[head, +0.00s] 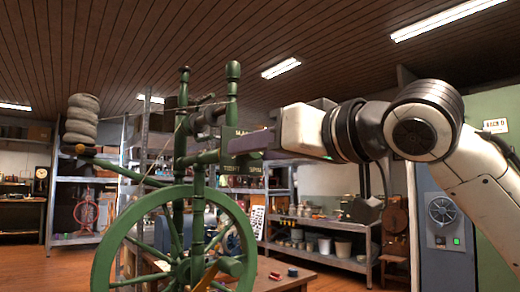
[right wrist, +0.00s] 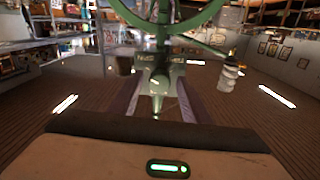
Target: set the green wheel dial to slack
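The green spinning wheel (head: 178,235) stands in front of me, with upright posts above its large rim. A green post with a rounded top (head: 232,95) rises at its right. A dark green plate with small white lettering (head: 243,170) sits beside that post; I cannot read it surely. I cannot tell for certain which part is the dial. My right gripper (head: 240,145) reaches in from the right to this post and plate. In the upside-down right wrist view its two fingers (right wrist: 157,100) are apart, with the green post (right wrist: 158,82) between them; contact is unclear. My left gripper is out of view.
A stack of grey wound bundles (head: 82,120) stands at the left of the spinning wheel. A table with small spools (head: 292,272) is behind it. Metal shelves with pots (head: 340,250) line the back, and a grey cabinet (head: 445,235) stands at right.

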